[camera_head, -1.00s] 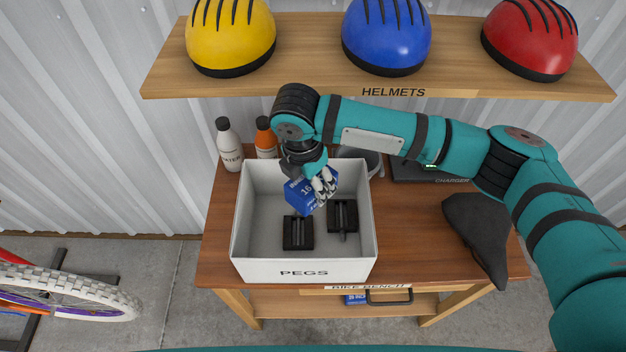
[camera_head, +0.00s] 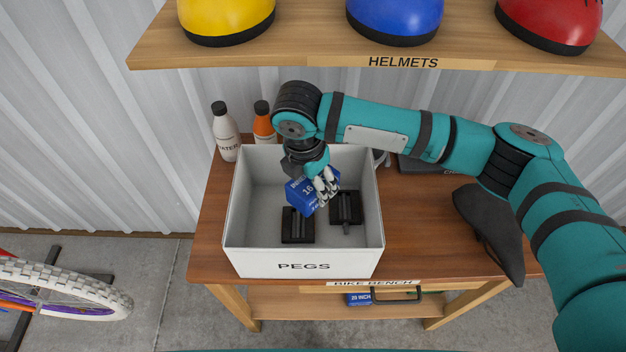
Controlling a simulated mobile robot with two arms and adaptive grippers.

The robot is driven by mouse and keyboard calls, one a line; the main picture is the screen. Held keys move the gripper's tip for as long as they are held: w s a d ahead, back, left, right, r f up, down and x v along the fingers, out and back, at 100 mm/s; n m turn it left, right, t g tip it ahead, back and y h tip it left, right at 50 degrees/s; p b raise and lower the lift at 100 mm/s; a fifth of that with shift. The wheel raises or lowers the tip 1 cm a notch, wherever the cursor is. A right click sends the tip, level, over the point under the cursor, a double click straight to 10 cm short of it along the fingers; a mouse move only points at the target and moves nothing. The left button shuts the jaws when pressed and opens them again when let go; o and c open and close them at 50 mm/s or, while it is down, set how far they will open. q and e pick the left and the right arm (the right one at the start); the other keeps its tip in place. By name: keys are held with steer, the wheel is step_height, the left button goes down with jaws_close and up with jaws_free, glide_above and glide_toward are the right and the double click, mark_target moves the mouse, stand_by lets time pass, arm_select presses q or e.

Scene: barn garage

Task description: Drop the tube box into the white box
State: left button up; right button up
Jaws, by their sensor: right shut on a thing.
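The tube box is a small blue box marked 16 (camera_head: 302,195). My right gripper (camera_head: 326,188) is shut on it and holds it tilted over the opening of the white box. My left gripper is not in view.
A white bottle (camera_head: 225,135) and an orange bottle (camera_head: 264,126) stand behind the white box. A black saddle (camera_head: 487,232) lies at the bench's right. The helmet shelf (camera_head: 300,52) hangs above. Another blue box (camera_head: 359,299) is on the lower shelf.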

mark_target(307, 183)
steer(key=o, duration=1.4)
steer(key=shift+w, duration=0.15)
steer(key=shift+r, duration=0.1)
steer(key=r, duration=0.4)
steer(key=s+r, duration=0.1)
steer(key=r, duration=0.2)
steer(key=a+r, duration=0.1)
steer(key=r, duration=0.3)
steer(key=shift+s+a+r, duration=0.1)
steer(key=shift+s+r, duration=0.15)
steer(key=shift+r, duration=0.1)
